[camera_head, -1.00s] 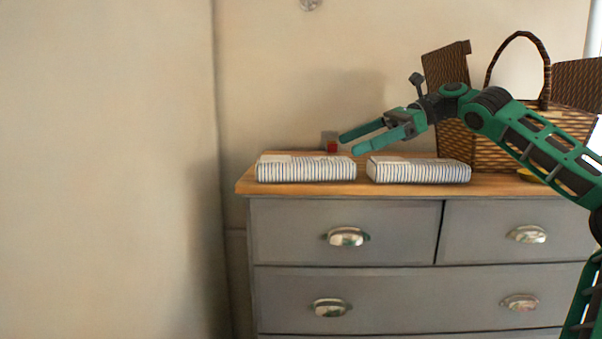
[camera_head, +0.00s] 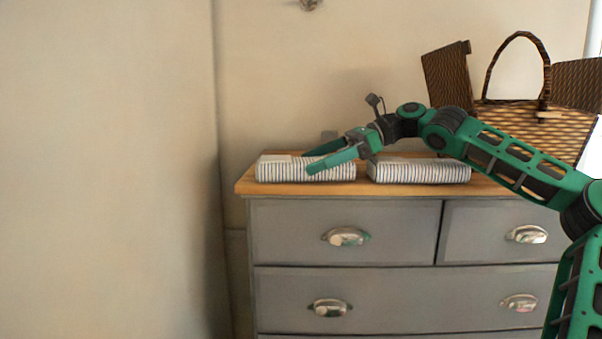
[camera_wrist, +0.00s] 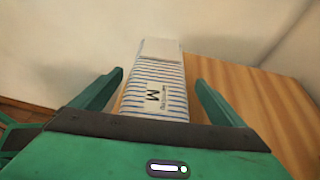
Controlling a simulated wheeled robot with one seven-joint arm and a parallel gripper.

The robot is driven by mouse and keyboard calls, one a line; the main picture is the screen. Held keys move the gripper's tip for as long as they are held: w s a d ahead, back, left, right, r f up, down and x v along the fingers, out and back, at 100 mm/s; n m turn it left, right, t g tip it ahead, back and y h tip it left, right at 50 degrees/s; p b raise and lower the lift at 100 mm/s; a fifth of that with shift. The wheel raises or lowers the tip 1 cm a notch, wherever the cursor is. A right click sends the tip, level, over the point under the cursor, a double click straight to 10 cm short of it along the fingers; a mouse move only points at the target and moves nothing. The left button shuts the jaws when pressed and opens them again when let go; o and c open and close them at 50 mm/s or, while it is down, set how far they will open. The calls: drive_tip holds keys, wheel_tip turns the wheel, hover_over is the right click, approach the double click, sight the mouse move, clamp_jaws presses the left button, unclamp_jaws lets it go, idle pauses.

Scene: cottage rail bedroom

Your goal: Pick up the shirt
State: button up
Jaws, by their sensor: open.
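Two folded blue-and-white striped shirts lie side by side on the dresser top: the left shirt (camera_head: 280,171) and the right shirt (camera_head: 425,172). My gripper (camera_head: 310,161) is open at the left shirt, with its fingers overlapping that shirt's right part in the head view. In the wrist view, a striped shirt (camera_wrist: 155,88) marked with a large M lies between the two spread fingers (camera_wrist: 157,98), with a gap showing on its right side. Whether the fingers touch the shirt cannot be told.
The wooden dresser top (camera_head: 360,188) sits over grey drawers (camera_head: 340,220). A wicker basket (camera_head: 565,133) with raised lids and a handle stands at the right, behind my arm. A wall rises behind. Bare wood shows right of the shirt in the wrist view.

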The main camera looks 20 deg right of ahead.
sight(312, 159)
drive_tip(key=shift+w+a+f, duration=0.1)
drive_tip(key=shift+a+f, duration=0.1)
drive_tip(key=shift+a, duration=0.3)
drive_tip(key=c, duration=1.3)
drive_tip(key=shift+r, duration=0.1)
drive_tip(key=shift+r, duration=0.65)
wheel_tip(312, 159, up, 3)
drive_tip(key=shift+f, duration=0.2)
drive_tip(key=s+a+r, duration=0.2)
drive_tip(key=a, duration=0.1)
drive_tip(key=s+a+r, duration=0.2)
drive_tip(key=a, duration=0.1)
drive_tip(key=s+a+r, duration=0.2)
drive_tip(key=a+r, duration=0.1)
drive_tip(key=shift+s+a, duration=0.3)
drive_tip(key=shift+s, duration=0.1)
